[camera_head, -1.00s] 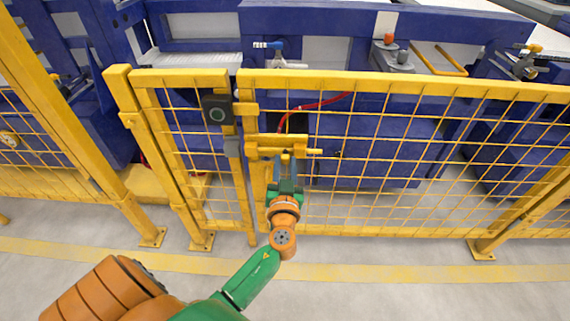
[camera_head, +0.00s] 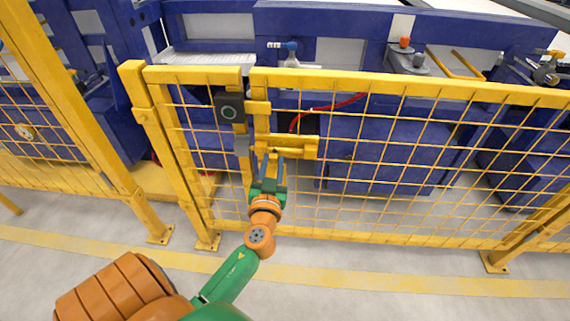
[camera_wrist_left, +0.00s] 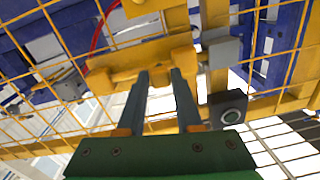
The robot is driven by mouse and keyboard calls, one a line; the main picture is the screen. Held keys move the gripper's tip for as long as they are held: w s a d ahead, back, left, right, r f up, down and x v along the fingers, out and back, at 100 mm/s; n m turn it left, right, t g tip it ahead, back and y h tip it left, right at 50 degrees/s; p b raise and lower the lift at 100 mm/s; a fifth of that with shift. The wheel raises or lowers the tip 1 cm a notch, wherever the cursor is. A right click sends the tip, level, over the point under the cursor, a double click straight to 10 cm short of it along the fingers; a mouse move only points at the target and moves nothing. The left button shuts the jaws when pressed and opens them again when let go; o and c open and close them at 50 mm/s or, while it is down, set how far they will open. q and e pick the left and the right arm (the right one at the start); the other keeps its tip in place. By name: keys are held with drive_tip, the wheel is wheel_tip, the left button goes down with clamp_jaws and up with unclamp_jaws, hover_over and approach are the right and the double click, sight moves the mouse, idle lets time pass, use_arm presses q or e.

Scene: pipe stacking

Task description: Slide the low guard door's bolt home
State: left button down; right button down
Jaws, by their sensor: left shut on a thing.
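The low guard door (camera_head: 400,90) is a yellow frame with wire mesh, standing closed beside a narrow fixed panel (camera_head: 190,75). Its yellow bolt assembly (camera_head: 292,142) sits near the door's left edge and shows close up in the wrist view (camera_wrist_left: 125,62). My left gripper (camera_head: 270,160) is shut at the bolt, its dark fingers (camera_wrist_left: 160,80) pointing at the bar; the gripped part is mostly hidden between them. A grey block (camera_head: 242,145) on the post lies just left of the bolt. I cannot tell whether the bolt's tip is inside it. My right gripper is out of view.
A black box with a round ring (camera_head: 228,112) is on the panel above the grey block. Behind the fence are blue machinery (camera_head: 380,150) and a red hose (camera_head: 325,107). The floor before the fence (camera_head: 400,270) is clear.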

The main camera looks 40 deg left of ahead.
use_arm(q)
drive_tip(key=shift+a, duration=0.1)
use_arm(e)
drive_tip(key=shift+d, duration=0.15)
use_arm(q)
drive_tip(key=c, duration=1)
unclamp_jaws()
drive_tip(key=o, duration=0.4)
drive_tip(key=shift+s+a, duration=0.15)
drive_tip(key=shift+s, duration=0.05)
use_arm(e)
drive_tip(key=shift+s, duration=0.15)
use_arm(q)
drive_tip(key=b+v, duration=0.1)
drive_tip(key=v, duration=0.6)
drive_tip(key=shift+b, duration=0.3)
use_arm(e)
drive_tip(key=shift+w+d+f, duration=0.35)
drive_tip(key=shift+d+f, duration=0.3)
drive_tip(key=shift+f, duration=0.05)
use_arm(q)
drive_tip(key=shift+f, duration=0.15)
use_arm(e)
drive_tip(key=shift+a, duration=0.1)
